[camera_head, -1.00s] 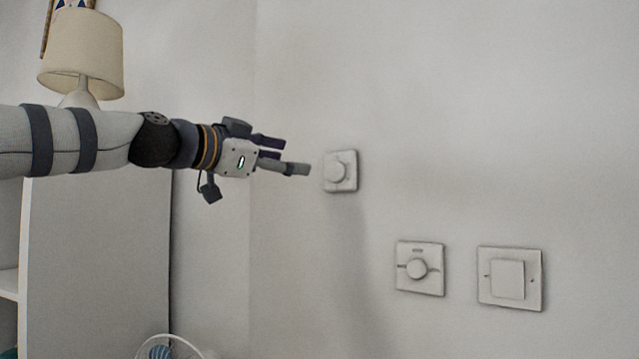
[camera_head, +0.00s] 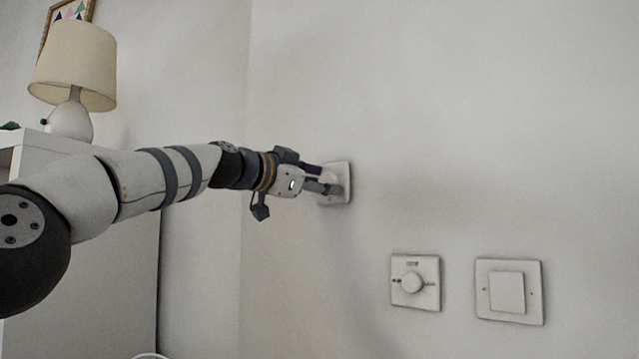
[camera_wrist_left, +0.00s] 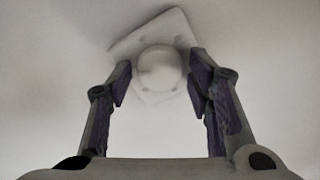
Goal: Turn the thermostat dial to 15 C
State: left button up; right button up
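A white plate (camera_head: 344,169) with a round white dial (camera_wrist_left: 160,67) is mounted on the wall, left of two other wall plates and higher. Its markings cannot be read. My left gripper (camera_head: 327,183) is in front of this plate and hides part of it and the dial in the head view. In the left wrist view, the gripper (camera_wrist_left: 158,82) is open, with one finger on each side of the dial and small gaps between. My right gripper is not in view.
A second plate with a round knob (camera_head: 412,282) and a flat switch plate (camera_head: 535,287) are lower right on the wall. A lamp (camera_head: 75,65) stands on a white cabinet (camera_head: 110,255) at left. The wall at upper right is bare.

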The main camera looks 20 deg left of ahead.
pick_arm(q)
jog(key=c, duration=0.6)
jog(key=shift+r+n, duration=0.1)
jog(key=shift+n, duration=0.2)
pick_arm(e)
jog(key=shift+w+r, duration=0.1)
pick_arm(q)
jog(key=shift+s+r+n+p, duration=0.1)
jog(key=shift+n+p, duration=0.3)
jog(key=shift+n, duration=0.5)
jog(key=n, duration=0.9)
jog(key=shift+f+p, duration=0.25)
jog(key=shift+p, duration=0.1)
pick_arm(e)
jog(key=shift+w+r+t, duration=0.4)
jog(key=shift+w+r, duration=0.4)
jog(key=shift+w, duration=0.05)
pick_arm(q)
jog(key=shift+n, duration=0.3)
